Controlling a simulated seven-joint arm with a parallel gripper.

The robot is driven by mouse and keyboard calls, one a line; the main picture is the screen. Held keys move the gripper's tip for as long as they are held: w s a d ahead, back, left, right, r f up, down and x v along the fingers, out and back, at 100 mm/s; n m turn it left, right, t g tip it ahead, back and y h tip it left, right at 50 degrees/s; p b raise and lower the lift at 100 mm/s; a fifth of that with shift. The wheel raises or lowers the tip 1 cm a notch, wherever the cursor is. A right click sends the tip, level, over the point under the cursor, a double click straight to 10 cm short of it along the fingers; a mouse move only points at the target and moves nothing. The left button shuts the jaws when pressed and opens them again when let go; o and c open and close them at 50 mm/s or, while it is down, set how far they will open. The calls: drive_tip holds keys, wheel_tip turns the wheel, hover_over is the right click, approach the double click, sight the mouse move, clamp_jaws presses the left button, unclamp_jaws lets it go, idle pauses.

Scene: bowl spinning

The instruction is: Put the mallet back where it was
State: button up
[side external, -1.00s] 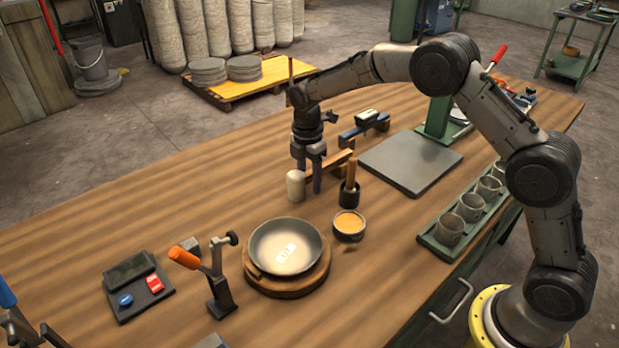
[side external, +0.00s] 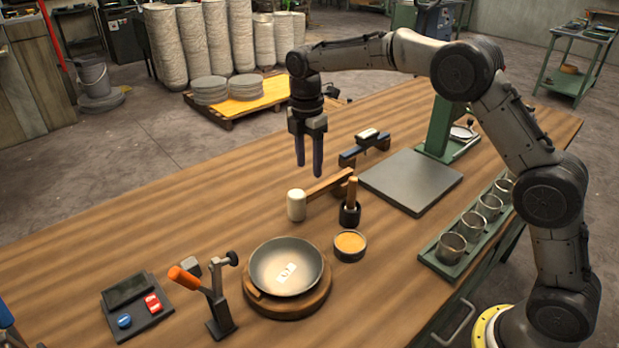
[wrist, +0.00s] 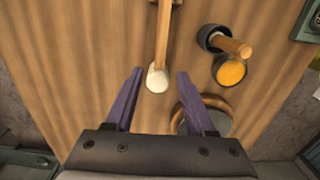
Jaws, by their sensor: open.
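The mallet has a white cylindrical head (side external: 296,205) and a wooden handle (side external: 330,184). It lies on the wooden table, its handle running to the back right beside the black cup. In the wrist view the mallet head (wrist: 157,79) shows just beyond and between my fingertips, with the handle going up the picture. My gripper (side external: 309,172) is open and empty, pointing down above the table behind the mallet head, apart from it. Its two fingers also show in the wrist view (wrist: 160,72).
A black cup (side external: 350,215) with a wooden-handled tool and a small bowl of orange material (side external: 349,245) stand close by. A metal bowl (side external: 286,265) sits on a round wooden base in front. A grey plate (side external: 411,182) lies to the right.

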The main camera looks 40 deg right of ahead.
drive_tip(key=s+d+r+m+t, duration=0.1)
drive_tip(key=s+r+m, duration=0.4)
drive_tip(key=s, duration=0.4)
drive_tip(key=s+d+r+m+t, duration=0.2)
drive_tip(key=s+r+m, duration=0.2)
drive_tip(key=s+r, duration=0.4)
drive_tip(key=s+f+m+t, duration=0.1)
drive_tip(key=s+f+m, duration=0.2)
drive_tip(key=s, duration=0.6)
drive_tip(key=s+f+m+t, duration=0.1)
drive_tip(key=s+f+m, duration=0.2)
drive_tip(key=s+m, duration=0.3)
drive_tip(key=s, duration=0.3)
drive_tip(key=shift+s+d+f+t, duration=0.2)
drive_tip(key=shift+s+d+t, duration=0.1)
drive_tip(key=shift+d, duration=0.05)
